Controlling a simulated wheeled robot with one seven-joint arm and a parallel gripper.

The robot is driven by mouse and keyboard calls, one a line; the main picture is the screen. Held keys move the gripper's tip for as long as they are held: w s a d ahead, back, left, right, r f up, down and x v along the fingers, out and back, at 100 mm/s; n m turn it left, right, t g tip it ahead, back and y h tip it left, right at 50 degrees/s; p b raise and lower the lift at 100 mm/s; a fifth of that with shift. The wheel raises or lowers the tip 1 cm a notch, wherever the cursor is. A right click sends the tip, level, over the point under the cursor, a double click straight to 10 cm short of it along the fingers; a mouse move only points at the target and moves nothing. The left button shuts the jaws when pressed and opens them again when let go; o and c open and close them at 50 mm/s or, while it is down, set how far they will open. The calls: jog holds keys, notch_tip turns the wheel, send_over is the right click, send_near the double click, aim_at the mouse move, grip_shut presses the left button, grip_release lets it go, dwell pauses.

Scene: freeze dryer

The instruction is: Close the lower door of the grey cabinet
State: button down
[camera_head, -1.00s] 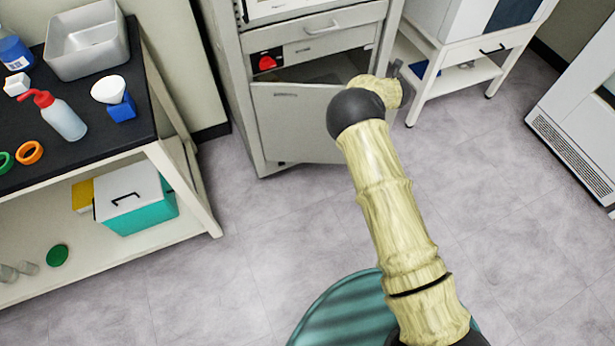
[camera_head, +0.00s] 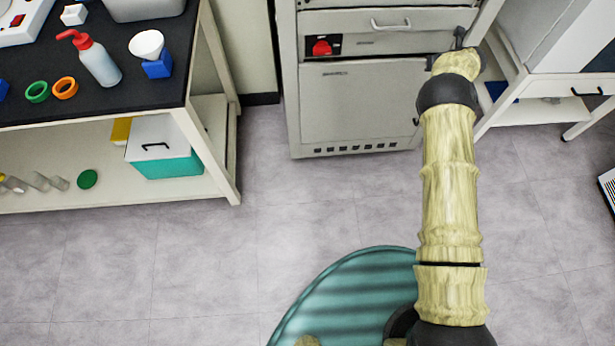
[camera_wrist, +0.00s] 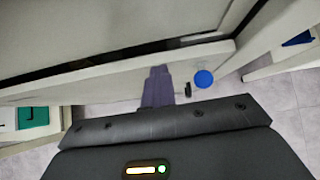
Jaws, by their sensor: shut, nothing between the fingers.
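The grey cabinet (camera_head: 292,85) stands at the top middle of the head view. Its lower door (camera_head: 355,105) sits flush with the front, with a row of dark vents visible below it. A small dark handle (camera_head: 416,121) shows at the door's right edge, partly behind my arm. My gripper (camera_head: 459,40) is at the cabinet's upper right, mostly hidden by my wrist. In the wrist view, my gripper's fingers (camera_wrist: 157,88) are together and empty, in front of a pale panel. I cannot tell whether they touch it.
A red knob (camera_head: 322,47) and a drawer handle (camera_head: 390,25) are above the door. A white table (camera_head: 540,75) is close at right. Floor (camera_head: 250,230) before the cabinet is clear.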

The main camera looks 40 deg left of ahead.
jog(key=shift+w+a+r, duration=0.1)
jog(key=shift+a+r, duration=0.25)
jog(key=shift+a, duration=0.25)
jog(key=s+d+r, duration=0.6)
jog(key=s+d, duration=0.2)
jog(key=shift+d+r+p, duration=0.2)
jog(key=shift+r+p, duration=0.05)
jog(key=shift+p, duration=0.05)
dwell(0.5)
jog(key=shift+d, duration=0.1)
